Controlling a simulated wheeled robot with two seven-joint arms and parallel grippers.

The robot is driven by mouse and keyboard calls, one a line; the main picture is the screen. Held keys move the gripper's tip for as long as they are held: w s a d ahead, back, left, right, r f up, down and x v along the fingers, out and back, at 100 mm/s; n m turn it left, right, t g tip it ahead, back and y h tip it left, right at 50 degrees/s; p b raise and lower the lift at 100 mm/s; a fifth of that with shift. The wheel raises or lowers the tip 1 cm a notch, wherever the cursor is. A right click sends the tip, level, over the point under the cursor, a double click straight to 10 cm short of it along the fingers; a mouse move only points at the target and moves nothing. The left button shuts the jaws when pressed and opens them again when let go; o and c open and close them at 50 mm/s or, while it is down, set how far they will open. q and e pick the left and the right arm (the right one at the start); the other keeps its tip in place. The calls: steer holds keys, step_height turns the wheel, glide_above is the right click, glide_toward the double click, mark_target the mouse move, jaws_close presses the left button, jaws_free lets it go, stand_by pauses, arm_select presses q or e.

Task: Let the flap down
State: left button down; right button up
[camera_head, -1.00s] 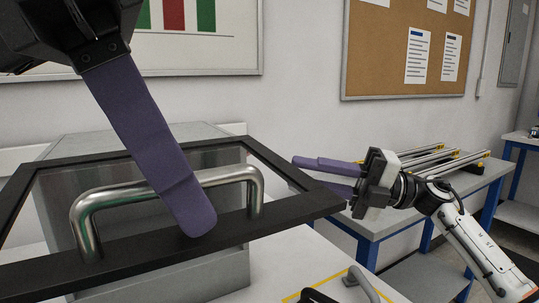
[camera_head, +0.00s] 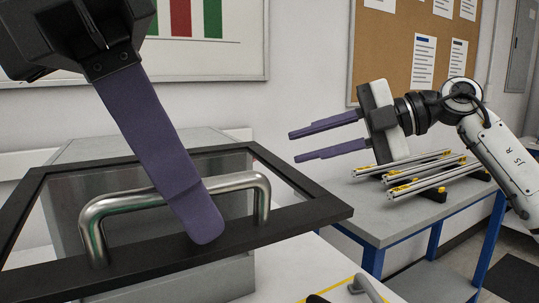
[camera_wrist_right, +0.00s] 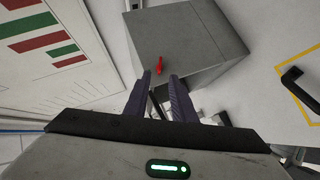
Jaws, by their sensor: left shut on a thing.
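The flap (camera_head: 292,217) is a black-framed clear panel at the lower left of the head view, in front of a grey box. It looks raised and tilted. A bent metal handle (camera_head: 109,205) is fixed on its near bar. My left gripper (camera_head: 200,226) is shut on this handle; one purple finger crosses in front of it and hides part of the handle. The other finger is hidden. My right gripper (camera_head: 296,146) is open and empty, in the air to the right of the flap. Its two purple fingers also show in the right wrist view (camera_wrist_right: 164,88).
The grey box (camera_wrist_right: 185,42) has a small red part (camera_wrist_right: 158,66) on it in the wrist view. A side table (camera_head: 400,218) with metal rails (camera_head: 428,182) stands at the right. A black handle (camera_wrist_right: 290,78) lies by yellow lines on the white surface.

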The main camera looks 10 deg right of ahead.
steer(key=x, duration=0.7)
steer(key=shift+a, duration=0.3)
steer(key=shift+w+f, duration=0.1)
jaws_close()
